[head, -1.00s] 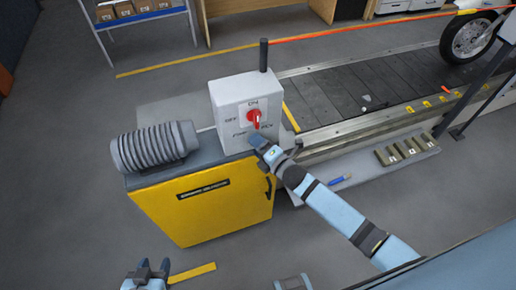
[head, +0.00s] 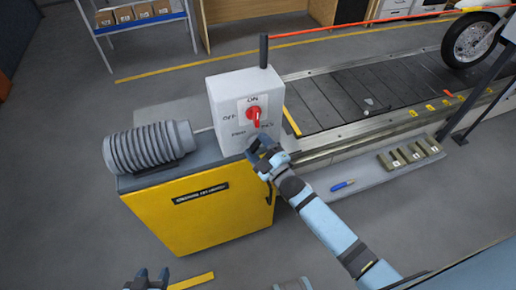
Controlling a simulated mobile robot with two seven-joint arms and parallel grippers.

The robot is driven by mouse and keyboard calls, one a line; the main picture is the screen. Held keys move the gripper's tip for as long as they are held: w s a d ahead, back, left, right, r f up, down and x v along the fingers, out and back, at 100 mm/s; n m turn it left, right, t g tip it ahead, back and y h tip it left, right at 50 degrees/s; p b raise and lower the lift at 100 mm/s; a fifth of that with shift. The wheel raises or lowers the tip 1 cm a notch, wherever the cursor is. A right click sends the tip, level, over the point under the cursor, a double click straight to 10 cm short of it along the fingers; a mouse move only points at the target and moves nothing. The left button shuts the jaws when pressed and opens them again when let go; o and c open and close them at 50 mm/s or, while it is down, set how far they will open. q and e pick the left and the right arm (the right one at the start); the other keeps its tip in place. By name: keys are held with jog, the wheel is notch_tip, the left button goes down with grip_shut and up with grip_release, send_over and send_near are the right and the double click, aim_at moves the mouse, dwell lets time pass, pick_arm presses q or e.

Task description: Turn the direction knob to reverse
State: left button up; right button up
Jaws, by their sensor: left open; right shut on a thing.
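The white control box (head: 225,112) stands on the yellow cabinet, with a red switch (head: 253,114) under the "ON" mark. Lettering for the direction knob shows low on its front face, too small to read surely. My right gripper (head: 259,144) is at the lower right of that face, shut on the direction knob, which its jaws hide. I cannot see which way the knob points. My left gripper (head: 151,277) is open and empty at the bottom edge, apart from the cabinet.
The yellow cabinet (head: 200,217) also carries a grey ribbed motor (head: 148,146). The slat conveyor (head: 355,92) runs to the right, with a wheel (head: 470,38) at its far end. A blue pen (head: 343,185) and several small blocks (head: 410,155) lie on the side ledge.

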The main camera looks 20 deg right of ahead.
jog(key=shift+m+t+h, duration=0.3)
jog(key=shift+m, duration=0.4)
jog(key=o, duration=0.9)
jog(key=b+v, duration=0.1)
jog(key=v, duration=1.2)
jog(key=shift+s+d, duration=0.2)
jog(key=shift+s, duration=0.15)
jog(key=shift+f, duration=0.1)
